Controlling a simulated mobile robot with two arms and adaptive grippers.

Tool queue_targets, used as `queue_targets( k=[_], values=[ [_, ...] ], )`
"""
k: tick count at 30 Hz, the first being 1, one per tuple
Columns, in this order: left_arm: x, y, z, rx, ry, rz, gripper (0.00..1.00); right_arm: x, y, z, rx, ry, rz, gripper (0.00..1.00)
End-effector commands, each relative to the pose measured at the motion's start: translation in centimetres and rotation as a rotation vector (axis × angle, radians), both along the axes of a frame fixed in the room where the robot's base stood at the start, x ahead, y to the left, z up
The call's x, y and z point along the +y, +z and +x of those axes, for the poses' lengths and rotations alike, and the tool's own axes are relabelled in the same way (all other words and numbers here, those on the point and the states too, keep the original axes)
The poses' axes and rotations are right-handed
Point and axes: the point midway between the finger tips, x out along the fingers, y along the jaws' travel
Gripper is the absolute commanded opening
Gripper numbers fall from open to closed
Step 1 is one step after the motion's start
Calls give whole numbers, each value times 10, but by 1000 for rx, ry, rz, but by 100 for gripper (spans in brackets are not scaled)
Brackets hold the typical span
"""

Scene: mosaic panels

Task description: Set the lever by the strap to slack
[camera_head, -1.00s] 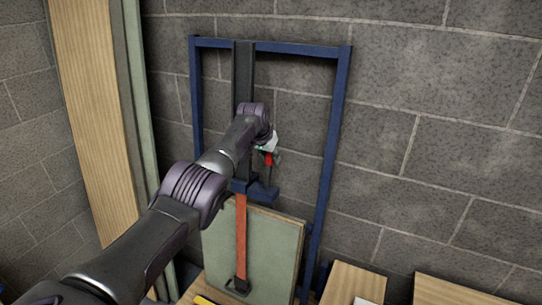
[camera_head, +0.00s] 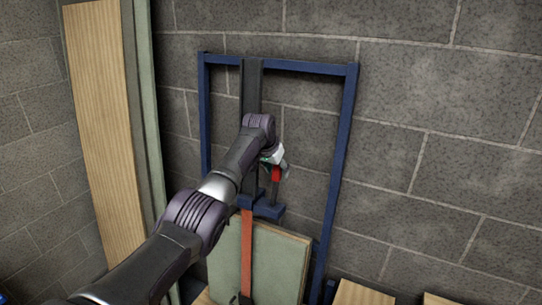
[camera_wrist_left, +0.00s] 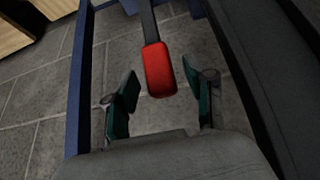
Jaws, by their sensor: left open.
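The lever has a red grip (camera_head: 276,173) and shows in the head view just beyond my left gripper, on the blue frame's dark upright. In the left wrist view the red lever grip (camera_wrist_left: 159,69) hangs on a dark bar, between and just ahead of the two fingers. My left gripper (camera_wrist_left: 162,98) is open, with green-backed fingers apart on either side of the grip and not visibly touching it. In the head view my left gripper (camera_head: 279,163) is partly hidden by its own wrist. The orange strap (camera_head: 247,250) runs down below the lever over a green panel.
The blue frame (camera_head: 337,160) stands against a grey block wall (camera_head: 440,90). The pale green panel (camera_head: 282,258) leans inside it. Tall wooden boards (camera_head: 100,130) stand at the left. Wooden pieces (camera_head: 360,293) lie at lower right. The wall space right of the frame is clear.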

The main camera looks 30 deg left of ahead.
Motion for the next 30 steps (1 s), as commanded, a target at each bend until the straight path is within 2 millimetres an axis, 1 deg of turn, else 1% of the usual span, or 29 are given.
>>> queue_targets(
  k=[2,3,5,9,12,15,20,30],
  values=[
    [1,8,-6,-3,0,3,54,0,0,0,0,0,0,40],
    [1,17,-9,-6,0,2,54,0,0,0,0,0,0,40],
    [1,27,-15,-4,0,3,54,0,0,0,0,0,-1,40],
    [1,52,-29,-4,0,3,54,-1,0,0,0,0,-1,40],
    [1,67,-37,-2,-1,3,54,-1,0,0,1,0,-1,40],
    [2,76,-43,-1,0,2,54,-1,0,0,1,0,-1,40],
    [1,83,-47,1,1,2,54,-1,0,0,1,0,-1,40],
    [1,84,-47,1,0,1,54,0,0,0,1,0,-1,40]
  ],
)
